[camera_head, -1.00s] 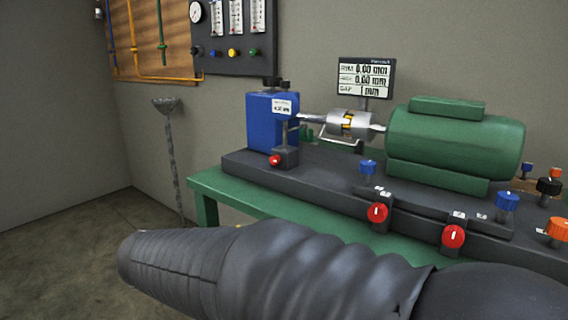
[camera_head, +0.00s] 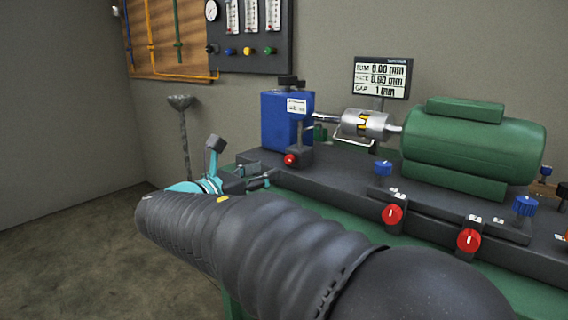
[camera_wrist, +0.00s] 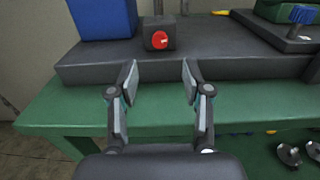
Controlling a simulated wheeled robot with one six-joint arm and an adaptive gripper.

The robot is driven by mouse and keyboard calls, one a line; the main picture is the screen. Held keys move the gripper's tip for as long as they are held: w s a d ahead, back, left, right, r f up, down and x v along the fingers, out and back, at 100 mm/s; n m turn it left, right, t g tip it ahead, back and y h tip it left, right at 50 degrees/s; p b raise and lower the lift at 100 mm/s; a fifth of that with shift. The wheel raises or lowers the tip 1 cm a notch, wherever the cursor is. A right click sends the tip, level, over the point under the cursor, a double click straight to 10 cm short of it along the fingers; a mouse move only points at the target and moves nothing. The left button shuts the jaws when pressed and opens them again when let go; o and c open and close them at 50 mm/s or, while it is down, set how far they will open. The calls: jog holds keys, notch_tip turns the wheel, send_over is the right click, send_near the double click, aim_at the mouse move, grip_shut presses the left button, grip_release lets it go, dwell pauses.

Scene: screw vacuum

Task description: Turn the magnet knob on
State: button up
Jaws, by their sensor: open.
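A small dark block (camera_head: 302,155) with a round red knob (camera_head: 290,160) on its front stands on the dark bed, beside the blue block. In the wrist view this red knob (camera_wrist: 160,40) faces me, with a small pale mark on it. My gripper (camera_wrist: 160,75) is open and empty there, its fingertips apart in front of and below the knob, not touching it. In the head view my gripper (camera_head: 258,178) shows behind my arm, left of the knob and close to the bed's left end. Two more red knobs (camera_head: 392,214) (camera_head: 468,239) sit on the bed's front edge.
The dark bed (camera_wrist: 235,72) rests on a green table (camera_wrist: 70,110). A blue block (camera_head: 284,120), a silver coupling (camera_head: 364,124) and a green motor (camera_head: 470,140) stand on it. A display (camera_head: 382,76) reads 0.00 mm. Blue knobs (camera_head: 383,168) stand along the bed. Floor at left is clear.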

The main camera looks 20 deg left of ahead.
aim_at(287, 161)
jog(key=x, duration=0.7)
jog(key=shift+w, duration=0.15)
grip_shut()
